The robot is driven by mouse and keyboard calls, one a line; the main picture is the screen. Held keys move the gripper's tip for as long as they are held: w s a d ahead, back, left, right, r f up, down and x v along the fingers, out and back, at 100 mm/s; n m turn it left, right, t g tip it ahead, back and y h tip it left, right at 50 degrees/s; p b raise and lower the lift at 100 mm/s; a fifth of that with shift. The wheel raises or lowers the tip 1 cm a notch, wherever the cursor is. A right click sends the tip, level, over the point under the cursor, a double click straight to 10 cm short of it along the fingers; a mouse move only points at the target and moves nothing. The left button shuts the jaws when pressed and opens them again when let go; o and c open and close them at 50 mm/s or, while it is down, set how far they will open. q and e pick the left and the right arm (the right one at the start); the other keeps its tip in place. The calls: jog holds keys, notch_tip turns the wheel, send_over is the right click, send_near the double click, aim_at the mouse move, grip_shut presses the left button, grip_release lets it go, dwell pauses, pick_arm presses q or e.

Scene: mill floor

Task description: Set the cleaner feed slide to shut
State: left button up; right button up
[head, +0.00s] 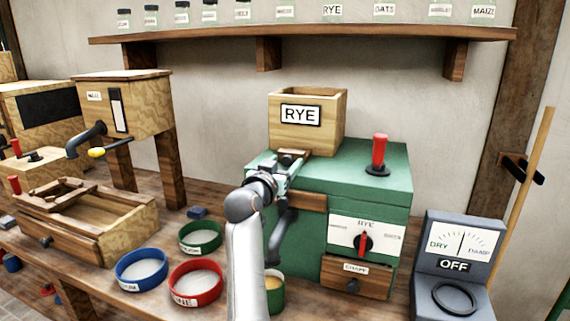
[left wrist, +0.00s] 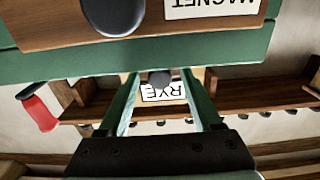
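The green cleaner (head: 355,180) stands on the bench with a wooden hopper (head: 335,128) labelled RYE on top. A small wooden slide (head: 292,154) shows at the foot of the hopper's front, partly hidden by my gripper. My left gripper (head: 288,168) is just in front of it, at the cleaner's top front edge. In the left wrist view, its two green fingers (left wrist: 161,85) stand apart with a dark round knob (left wrist: 160,77) between their tips. Gaps show on both sides of the knob. How far out the slide is cannot be told. My right gripper is not in view.
A red-handled lever (head: 379,152) stands on the cleaner's top right. A dial (head: 363,243) and a drawer (head: 354,278) are on its front. A MAGNET-labelled wooden front (left wrist: 150,22) is close to the left wrist camera. Blue, red and green bowls stand at left.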

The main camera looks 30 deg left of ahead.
pick_arm(q)
grip_shut()
dwell(0.3)
jog(key=shift+w, duration=0.1)
dwell(0.9)
